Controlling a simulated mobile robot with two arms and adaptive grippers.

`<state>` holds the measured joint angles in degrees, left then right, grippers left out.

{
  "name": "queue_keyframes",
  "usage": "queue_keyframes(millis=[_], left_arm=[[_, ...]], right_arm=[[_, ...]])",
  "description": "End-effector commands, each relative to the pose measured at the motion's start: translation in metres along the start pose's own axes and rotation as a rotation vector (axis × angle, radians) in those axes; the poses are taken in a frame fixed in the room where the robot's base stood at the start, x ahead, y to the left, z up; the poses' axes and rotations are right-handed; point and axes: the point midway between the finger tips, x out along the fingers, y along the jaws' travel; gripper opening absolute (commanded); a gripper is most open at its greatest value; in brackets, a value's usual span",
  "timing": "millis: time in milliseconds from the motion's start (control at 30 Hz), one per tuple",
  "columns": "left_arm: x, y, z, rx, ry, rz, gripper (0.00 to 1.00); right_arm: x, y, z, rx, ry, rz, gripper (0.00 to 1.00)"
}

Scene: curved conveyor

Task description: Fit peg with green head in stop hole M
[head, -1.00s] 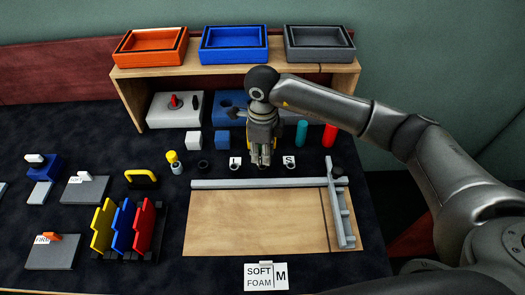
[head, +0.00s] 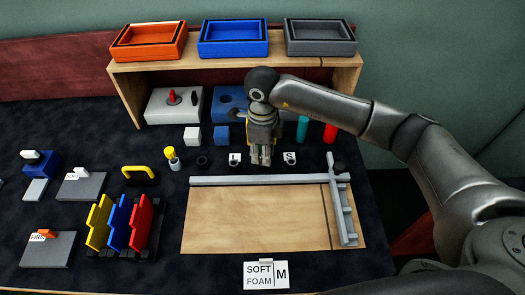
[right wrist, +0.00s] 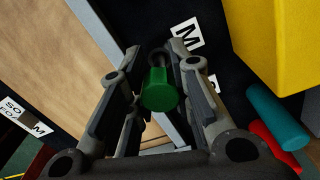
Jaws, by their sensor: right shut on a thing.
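My right gripper (head: 261,163) points down in front of the row of holes, between the labels L (head: 235,159) and S (head: 289,158). In the right wrist view, its fingers are shut on the peg with the green head (right wrist: 160,92). The green head shows between the pads; the lower part of the peg is hidden. My left gripper is not in view.
A wooden board (head: 255,215) with a metal rail (head: 260,181) lies in front. A yellow block (right wrist: 275,40), a teal cylinder (head: 302,129) and a red cylinder (head: 330,132) stand close behind. A card reading SOFT FOAM M (head: 266,274) lies at the front.

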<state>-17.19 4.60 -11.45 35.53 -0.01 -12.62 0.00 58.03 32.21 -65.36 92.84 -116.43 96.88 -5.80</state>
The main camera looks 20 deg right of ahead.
Motion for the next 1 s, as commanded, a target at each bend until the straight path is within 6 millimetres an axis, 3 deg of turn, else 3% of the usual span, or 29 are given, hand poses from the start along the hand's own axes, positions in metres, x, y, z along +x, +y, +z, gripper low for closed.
queue_keyframes(millis=[533,567,733,1000], left_arm=[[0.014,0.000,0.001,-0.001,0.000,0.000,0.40],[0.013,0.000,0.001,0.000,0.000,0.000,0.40],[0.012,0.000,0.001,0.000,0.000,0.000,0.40],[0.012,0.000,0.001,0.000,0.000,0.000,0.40]], right_arm=[[0.015,0.000,0.000,0.000,0.000,0.000,0.00],[0.015,0.000,0.000,0.000,0.000,0.000,0.22],[0.014,0.000,0.000,0.000,0.000,0.000,0.44],[0.014,0.000,0.000,0.000,0.000,0.000,0.46]])
